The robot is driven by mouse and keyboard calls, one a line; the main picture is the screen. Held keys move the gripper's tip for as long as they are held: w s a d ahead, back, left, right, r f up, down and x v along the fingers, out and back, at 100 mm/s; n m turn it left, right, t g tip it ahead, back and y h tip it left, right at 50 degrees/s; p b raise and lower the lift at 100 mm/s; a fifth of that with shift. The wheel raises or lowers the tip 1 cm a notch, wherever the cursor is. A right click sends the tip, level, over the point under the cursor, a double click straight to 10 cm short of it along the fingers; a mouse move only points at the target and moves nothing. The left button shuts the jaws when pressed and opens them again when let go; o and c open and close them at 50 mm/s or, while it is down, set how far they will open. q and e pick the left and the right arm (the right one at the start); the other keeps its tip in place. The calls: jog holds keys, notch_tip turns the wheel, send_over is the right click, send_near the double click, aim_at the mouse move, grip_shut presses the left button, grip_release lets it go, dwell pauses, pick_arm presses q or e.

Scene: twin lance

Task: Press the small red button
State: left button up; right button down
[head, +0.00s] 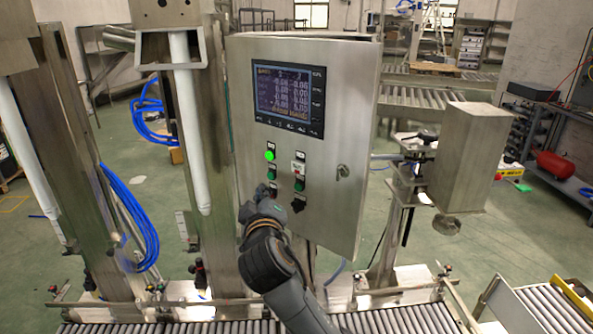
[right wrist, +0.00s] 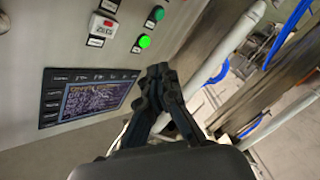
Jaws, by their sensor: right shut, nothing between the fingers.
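The grey control box (head: 335,130) carries a screen, a lit green button (head: 270,155) and darker green buttons below it. My left gripper is not in view.
A black knob (head: 298,204) sits low on the panel and a latch (head: 343,171) at its right. Metal columns (head: 90,150) with a white tube (head: 190,120) stand left of the box. A roller conveyor (head: 400,320) runs below. A steel machine (head: 465,150) stands to the right.

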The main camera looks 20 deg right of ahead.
aim_at(297, 171)
jog(key=w+d, duration=0.4)
jog(key=d, duration=0.3)
jog(key=shift+w+d, duration=0.25)
dwell(0.4)
jog(key=shift+w+d, duration=0.1)
jog(key=shift+d, duration=0.05)
dwell(1.1)
jog(key=shift+w+d, duration=0.1)
jog(key=shift+d, duration=0.15)
jog(key=shift+w+d+p, duration=0.2)
jog(key=shift+d+p, duration=0.05)
jog(key=shift+p, duration=0.15)
dwell(0.7)
jog(key=shift+a, duration=0.1)
jog(key=shift+s+a, duration=0.4)
jog(key=shift+a, duration=0.15)
